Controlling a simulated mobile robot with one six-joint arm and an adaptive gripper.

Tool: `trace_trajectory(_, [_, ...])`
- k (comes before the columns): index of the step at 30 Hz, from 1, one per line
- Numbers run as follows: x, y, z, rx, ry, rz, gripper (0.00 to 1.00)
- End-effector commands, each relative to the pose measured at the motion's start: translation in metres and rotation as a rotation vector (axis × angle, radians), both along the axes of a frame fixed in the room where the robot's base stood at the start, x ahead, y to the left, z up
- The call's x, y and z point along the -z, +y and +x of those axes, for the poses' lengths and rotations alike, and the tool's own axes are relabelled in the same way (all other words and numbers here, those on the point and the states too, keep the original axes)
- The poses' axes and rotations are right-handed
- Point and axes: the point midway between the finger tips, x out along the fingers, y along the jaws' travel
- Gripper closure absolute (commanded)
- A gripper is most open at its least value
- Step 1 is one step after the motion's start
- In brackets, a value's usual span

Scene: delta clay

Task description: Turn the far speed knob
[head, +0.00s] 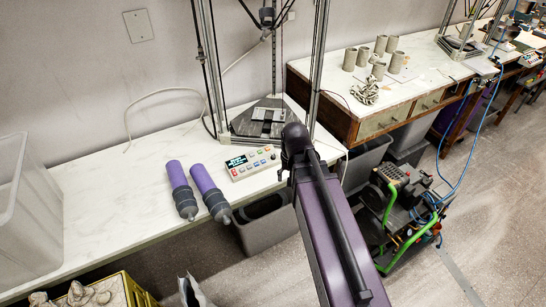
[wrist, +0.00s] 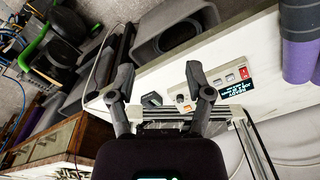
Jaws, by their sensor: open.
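A pale control box (head: 252,163) lies on the white worktop, with a lit display at its left, coloured buttons, and small knobs at its right end. In the wrist view the control box (wrist: 228,78) appears turned around, with its display and red switch at the right. Which knob is the far speed knob I cannot tell. My gripper (wrist: 159,72) is open and empty, its fingers apart near that end. The right finger covers part of the box.
Two purple-and-grey cylinders (head: 181,190) lie left of the box. A tall printer frame (head: 268,120) stands behind it. A grey bin (head: 268,226) is below the front edge. Clay cups (head: 379,46) stand on the wooden bench at right.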

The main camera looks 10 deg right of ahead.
Motion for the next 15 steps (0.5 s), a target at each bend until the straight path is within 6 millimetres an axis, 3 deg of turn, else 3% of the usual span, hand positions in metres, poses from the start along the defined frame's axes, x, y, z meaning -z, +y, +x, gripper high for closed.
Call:
trace_trajectory(1, [0.002,-0.001,0.023,0.060,-0.012,0.013,0.34])
trace_trajectory(9, [0.006,-0.009,0.123,0.465,-0.085,0.119,0.34])
trace_trajectory(15, [0.007,-0.016,0.180,0.721,-0.117,0.200,0.34])
